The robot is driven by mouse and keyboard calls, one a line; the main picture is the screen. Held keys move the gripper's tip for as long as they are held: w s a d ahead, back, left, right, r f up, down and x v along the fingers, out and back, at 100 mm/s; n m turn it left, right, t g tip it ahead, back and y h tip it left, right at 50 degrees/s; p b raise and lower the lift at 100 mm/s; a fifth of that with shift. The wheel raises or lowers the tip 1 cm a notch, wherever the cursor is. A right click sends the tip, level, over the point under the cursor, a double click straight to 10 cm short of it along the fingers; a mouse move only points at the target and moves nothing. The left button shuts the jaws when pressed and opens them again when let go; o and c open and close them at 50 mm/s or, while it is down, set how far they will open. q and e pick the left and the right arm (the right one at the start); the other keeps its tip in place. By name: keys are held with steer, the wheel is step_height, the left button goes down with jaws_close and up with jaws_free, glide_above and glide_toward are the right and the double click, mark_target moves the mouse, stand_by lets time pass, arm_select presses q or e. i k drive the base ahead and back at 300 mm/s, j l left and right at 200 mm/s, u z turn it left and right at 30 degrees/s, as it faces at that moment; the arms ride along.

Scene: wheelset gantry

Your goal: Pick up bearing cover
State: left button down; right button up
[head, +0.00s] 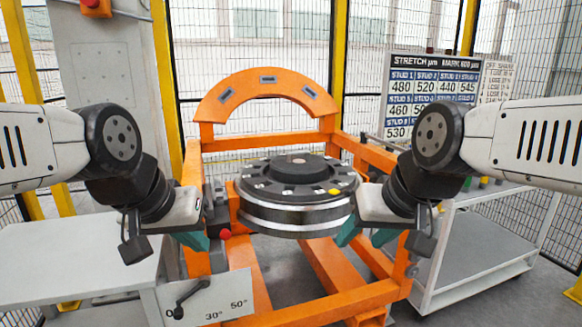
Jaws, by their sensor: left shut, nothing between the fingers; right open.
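A dark round stepped disc (297,175), which looks like the bearing cover, lies on top of a round assembly with a bright silver band (290,222) in the middle of the head view. A yellow mark shows on its right side, and small light pieces sit around its rim. My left gripper (194,241) is shut and empty, left of the assembly and apart from it. My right gripper (366,236) is open at the assembly's right edge, its teal fingers pointing down. I cannot tell whether it touches the assembly.
An orange frame (262,275) with a raised arch (266,82) surrounds the assembly. A light table (70,262) stands at left, a grey cart (480,262) at right. An angle plate with a crank (207,300) is in front. A number board (433,90) hangs behind.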

mark_target(301, 169)
steer(key=u, duration=0.6)
steer(key=i+l+u, duration=0.15)
steer(key=l+u, duration=0.2)
steer(key=i+l+u, duration=0.15)
steer(key=l+u, duration=0.2)
steer(key=i+l+u, duration=0.1)
steer(key=l+u, duration=0.25)
steer(key=i+l+u, duration=0.1)
steer(key=l, duration=0.7)
steer(key=l+u, duration=0.15)
steer(key=l, duration=0.6)
